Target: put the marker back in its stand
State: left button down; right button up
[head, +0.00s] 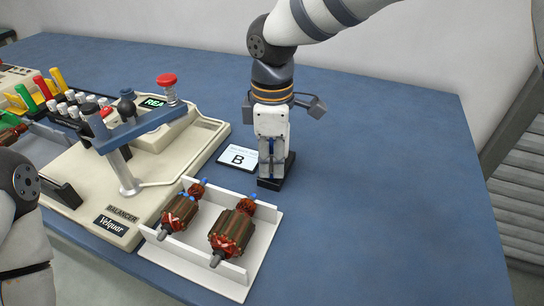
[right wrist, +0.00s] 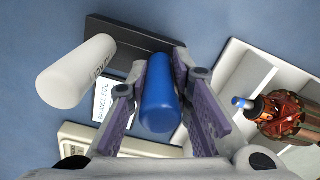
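My right gripper (head: 272,178) points straight down over the small black marker stand (head: 287,182) on the blue table. In the right wrist view its two fingers (right wrist: 163,66) close on both sides of a blue marker (right wrist: 160,100), and a blue strip of it shows between the fingers in the head view. The marker's lower end is close over the black stand (right wrist: 120,35); whether it sits in a hole is hidden. A white marker (right wrist: 75,72) with dark lettering stands at the other end of the stand. Of my left arm, only a link shows at the lower left.
A card marked B (head: 238,158) lies left of the stand. A white tray (head: 262,240) with two wound armatures (head: 232,232) stands in front. The Balancer machine (head: 165,180) with a red knob is at left. The table's right side is clear.

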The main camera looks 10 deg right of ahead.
jog(key=o, duration=0.5)
notch_tip(320, 180, up, 12)
jog(key=shift+r, duration=0.1)
